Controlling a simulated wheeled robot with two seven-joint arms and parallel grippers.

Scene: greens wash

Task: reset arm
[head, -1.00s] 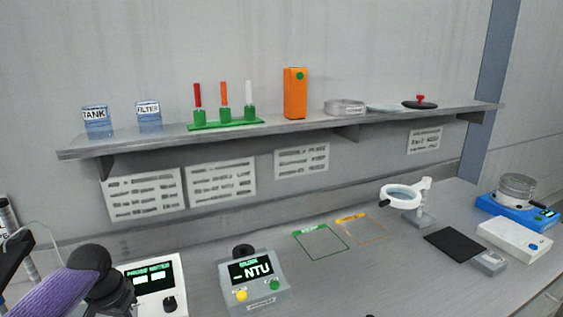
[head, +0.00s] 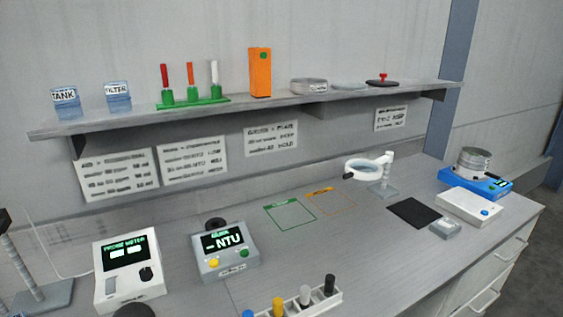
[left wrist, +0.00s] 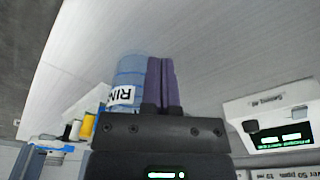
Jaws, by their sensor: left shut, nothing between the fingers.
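My left gripper (left wrist: 161,84) shows in the left wrist view with its two purple fingers pressed together and nothing between them. A clear blue jar (left wrist: 128,70) with a label reading "RIN" stands behind and beside the fingers, partly hidden by them. I cannot tell how far it is from the fingertips. In the head view only a dark rounded piece shows at the bottom edge, likely part of my left arm; the fingers are not in that view. My right gripper is in neither view.
The bench holds a white probe meter (head: 127,268), a grey NTU meter (head: 224,250), a rack of vials (head: 325,300), a magnifier (head: 367,168) and a black mat (head: 414,213). A shelf (head: 240,110) with jars and an orange box (head: 260,72) runs above. The bench middle is clear.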

